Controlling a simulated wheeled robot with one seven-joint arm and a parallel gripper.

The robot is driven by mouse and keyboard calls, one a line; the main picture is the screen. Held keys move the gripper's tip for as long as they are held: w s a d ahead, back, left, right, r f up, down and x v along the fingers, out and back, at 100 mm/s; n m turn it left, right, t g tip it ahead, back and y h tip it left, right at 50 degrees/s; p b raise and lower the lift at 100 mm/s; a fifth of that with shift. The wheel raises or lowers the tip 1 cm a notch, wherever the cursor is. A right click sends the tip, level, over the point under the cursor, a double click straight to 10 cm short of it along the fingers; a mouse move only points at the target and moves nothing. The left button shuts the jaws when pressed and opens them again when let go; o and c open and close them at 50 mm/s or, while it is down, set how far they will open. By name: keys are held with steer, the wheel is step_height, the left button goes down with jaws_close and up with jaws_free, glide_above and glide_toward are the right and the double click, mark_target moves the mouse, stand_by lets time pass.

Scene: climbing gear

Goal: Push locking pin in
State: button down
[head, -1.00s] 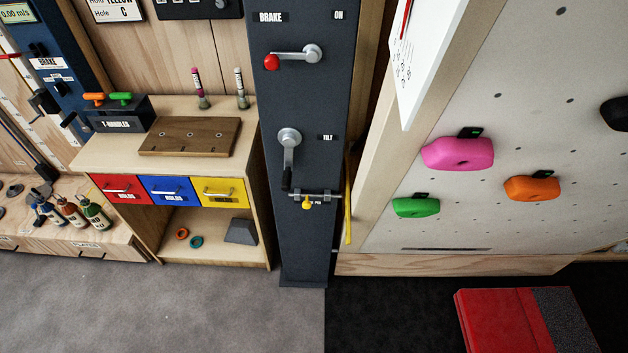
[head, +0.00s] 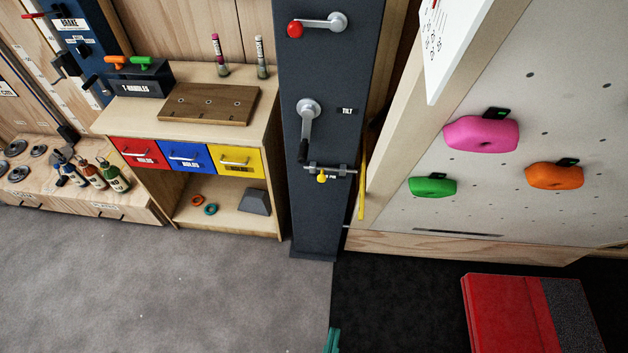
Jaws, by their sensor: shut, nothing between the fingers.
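The locking pin is a grey metal slide bolt (head: 340,170) set across the lower part of the dark column (head: 318,225). Its yellow knob (head: 321,178) hangs below the bar and partly covers a small label. The bar reaches past the column's right edge, near a yellow strip. My gripper (head: 332,340) shows only as teal tips at the bottom edge of the head view. The tips are together and empty, far below the pin and apart from it. The rest of my gripper is out of frame.
A tilt crank (head: 306,130) hangs just above the pin, and a red-knobbed brake lever (head: 318,24) is higher. A wooden cabinet (head: 283,160) stands left, the climbing wall (head: 500,70) right. A red mat (head: 505,315) lies lower right. The floor before the column is clear.

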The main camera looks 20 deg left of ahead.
steer(key=w+a+f+n+y, duration=0.2)
steer(key=w+a+f+n, duration=0.25)
steer(key=w, duration=0.45)
steer(key=w+a+r+n, duration=0.1)
steer(key=w+a+n, duration=0.3)
steer(key=w+a, duration=0.3)
steer(key=w+a+r+n+t, duration=0.1)
steer(key=w+a+n, duration=0.4)
steer(key=w, duration=1)
steer(key=shift+a+r, duration=0.8)
steer(key=shift+a, duration=0.05)
steer(key=shift+w, duration=0.1)
steer(key=w+d+f, duration=0.1)
steer(key=w+f, duration=0.2)
steer(key=w, duration=0.8)
steer(key=shift+d, duration=0.3)
